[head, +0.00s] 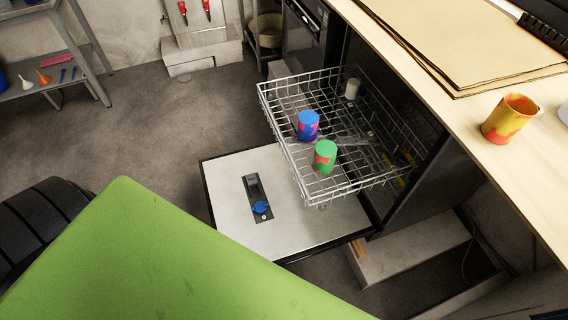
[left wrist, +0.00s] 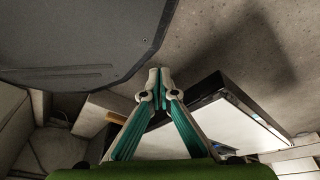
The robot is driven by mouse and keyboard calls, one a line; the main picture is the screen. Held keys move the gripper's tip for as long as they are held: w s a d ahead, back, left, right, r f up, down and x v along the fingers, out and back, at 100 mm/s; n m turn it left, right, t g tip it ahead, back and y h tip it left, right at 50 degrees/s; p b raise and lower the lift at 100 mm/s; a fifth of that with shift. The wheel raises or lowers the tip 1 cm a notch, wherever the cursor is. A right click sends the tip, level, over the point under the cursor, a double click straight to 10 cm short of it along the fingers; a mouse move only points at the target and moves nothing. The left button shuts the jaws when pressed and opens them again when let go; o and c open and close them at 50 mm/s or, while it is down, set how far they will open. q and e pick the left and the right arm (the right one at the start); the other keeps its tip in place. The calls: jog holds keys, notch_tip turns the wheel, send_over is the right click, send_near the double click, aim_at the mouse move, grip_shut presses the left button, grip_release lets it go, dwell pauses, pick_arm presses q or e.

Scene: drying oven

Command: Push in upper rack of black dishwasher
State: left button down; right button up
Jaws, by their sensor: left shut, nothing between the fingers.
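The upper rack (head: 290,105) of the black dishwasher (head: 422,188) is a white wire basket, pulled out over the open door (head: 305,222) in the head view. A blue-and-pink cup (head: 308,125) and a green-and-red cup (head: 325,156) stand in it. A small white item (head: 352,88) is near its back. My left gripper (left wrist: 159,73) shows only in the left wrist view, shut and empty. The door's pale inner panel (left wrist: 205,125) lies beyond its fingers there. The rack cannot be made out in that view. My right gripper is in neither view.
A wooden counter (head: 465,115) runs above the dishwasher, with a yellow-and-red mug (head: 509,118) and brown sheets (head: 465,40) on it. A grey shelf (head: 50,75) stands at the far left. The floor (head: 150,125) left of the door is clear.

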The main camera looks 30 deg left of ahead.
pick_arm(q)
jog(key=w+r+n+t, duration=0.4)
jog(key=w+r+n, duration=0.1)
jog(key=w+r, duration=0.45)
jog(key=w+a+r+n+t+y, duration=0.1)
jog(key=w+r+n+t, duration=0.25)
jog(key=r, duration=0.65)
jog(key=w+a+r+n+t, duration=0.1)
jog(key=w+r+n+t, duration=0.3)
jog(key=r, duration=0.5)
jog(key=w+a+r+n+t+y, duration=0.15)
jog(key=w+r+n, duration=0.35)
jog(key=r, duration=0.5)
jog(key=w+d+f+p, duration=0.1)
jog(key=w+d+f, duration=0.1)
jog(key=w, duration=1.1)
jog(key=shift+h+p, duration=0.3)
jog(key=shift+h, duration=0.05)
jog(key=shift+w+d+f+m, duration=0.1)
jog(key=shift+d+m, duration=0.1)
jog(key=shift+m, duration=0.05)
